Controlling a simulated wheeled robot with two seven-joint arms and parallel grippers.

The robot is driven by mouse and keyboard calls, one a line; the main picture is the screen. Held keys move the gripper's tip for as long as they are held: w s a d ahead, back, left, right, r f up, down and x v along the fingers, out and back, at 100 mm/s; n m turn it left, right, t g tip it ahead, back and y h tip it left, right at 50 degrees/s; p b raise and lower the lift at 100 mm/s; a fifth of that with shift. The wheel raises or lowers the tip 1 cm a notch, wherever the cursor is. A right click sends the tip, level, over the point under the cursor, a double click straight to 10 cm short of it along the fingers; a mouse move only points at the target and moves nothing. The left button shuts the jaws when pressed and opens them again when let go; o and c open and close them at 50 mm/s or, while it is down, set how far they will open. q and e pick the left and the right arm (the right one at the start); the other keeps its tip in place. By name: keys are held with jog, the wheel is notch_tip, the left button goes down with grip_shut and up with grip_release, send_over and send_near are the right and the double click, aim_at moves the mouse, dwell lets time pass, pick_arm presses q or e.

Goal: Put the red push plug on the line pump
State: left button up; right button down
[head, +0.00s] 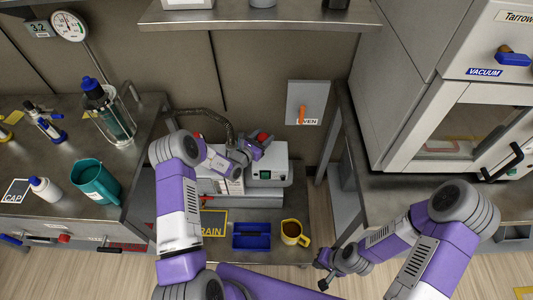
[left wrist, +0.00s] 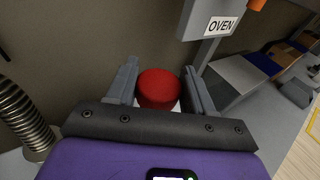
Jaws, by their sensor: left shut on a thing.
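The red push plug (left wrist: 159,88) is between the two fingers of my left gripper (left wrist: 161,90) in the left wrist view. In the head view a bit of red plug (head: 262,136) shows at my left gripper (head: 258,145), above the white and grey line pump (head: 268,172). The gripper is shut on the plug. Whether the plug touches the pump is hidden. A pale surface shows just below the plug in the wrist view. My right gripper (head: 324,274) is low at the right of the pump stand, with nothing visible in it; its finger gap is unclear.
A corrugated hose (left wrist: 22,112) runs beside the pump. The OVEN switch box (head: 307,102) is on the wall close by. A blue tray (head: 252,236) and a yellow mug (head: 293,232) stand in front of the pump. Benches flank it.

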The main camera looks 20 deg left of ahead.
pick_arm(q)
notch_tip(320, 180, down, 8)
jog(key=b, duration=0.2)
jog(key=shift+r+b, duration=0.1)
jog(key=shift+b, duration=0.3)
jog(key=shift+r, duration=0.15)
jog(key=o, duration=1)
